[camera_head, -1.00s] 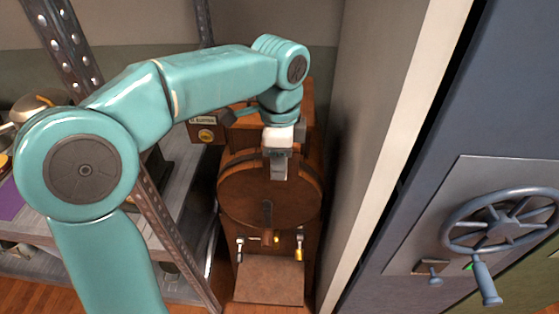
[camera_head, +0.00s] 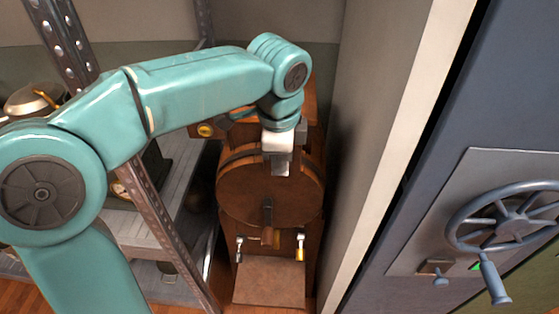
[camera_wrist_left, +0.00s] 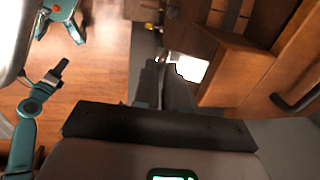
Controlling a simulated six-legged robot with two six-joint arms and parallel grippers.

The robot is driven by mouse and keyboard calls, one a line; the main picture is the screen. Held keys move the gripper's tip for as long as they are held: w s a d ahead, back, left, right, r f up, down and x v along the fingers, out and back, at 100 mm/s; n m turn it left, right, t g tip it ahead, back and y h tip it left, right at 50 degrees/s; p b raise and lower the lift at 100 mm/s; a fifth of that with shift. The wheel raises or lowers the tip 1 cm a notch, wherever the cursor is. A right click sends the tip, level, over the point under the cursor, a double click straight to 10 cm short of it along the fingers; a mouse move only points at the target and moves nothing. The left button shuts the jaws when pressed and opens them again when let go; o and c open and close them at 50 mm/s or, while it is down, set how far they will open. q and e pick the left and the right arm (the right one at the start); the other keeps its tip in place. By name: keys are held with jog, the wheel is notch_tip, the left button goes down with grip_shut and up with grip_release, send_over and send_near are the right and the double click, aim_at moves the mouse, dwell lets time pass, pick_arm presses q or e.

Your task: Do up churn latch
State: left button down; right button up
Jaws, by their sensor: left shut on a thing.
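The churn (camera_head: 262,188) is a dark wooden drum with a round lid on a brown stand, between the shelf and the pale wall. My left gripper (camera_head: 281,168) comes down on the upper part of the round lid. It is shut on a small part there, seemingly the latch, which the jaws hide. The wrist view shows my left gripper (camera_wrist_left: 168,85) beside brown wood (camera_wrist_left: 235,70) and a bright white patch. My right gripper (camera_wrist_left: 56,72) shows dark and small at left in the wrist view, away from the churn; its jaws are unclear.
A metal shelf (camera_head: 150,228) stands close on the left. The pale wall (camera_head: 365,130) is close on the right, with a blue safe door (camera_head: 500,110) and its handwheel (camera_head: 505,215) beyond. Below the lid are a dark bar and small metal fittings (camera_head: 300,245).

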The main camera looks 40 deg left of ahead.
pick_arm(q)
notch_tip(320, 180, down, 8)
jog(key=t+y+b, duration=0.7)
jog(key=t+b, duration=0.4)
jog(key=b, duration=1.6)
jog(key=shift+w+a+r, duration=0.15)
jog(key=shift+w+r, duration=0.05)
jog(key=shift+w, duration=0.2)
jog(key=c, duration=1.2)
grip_release()
jog(key=shift+w, duration=0.1)
jog(key=shift+r, duration=0.1)
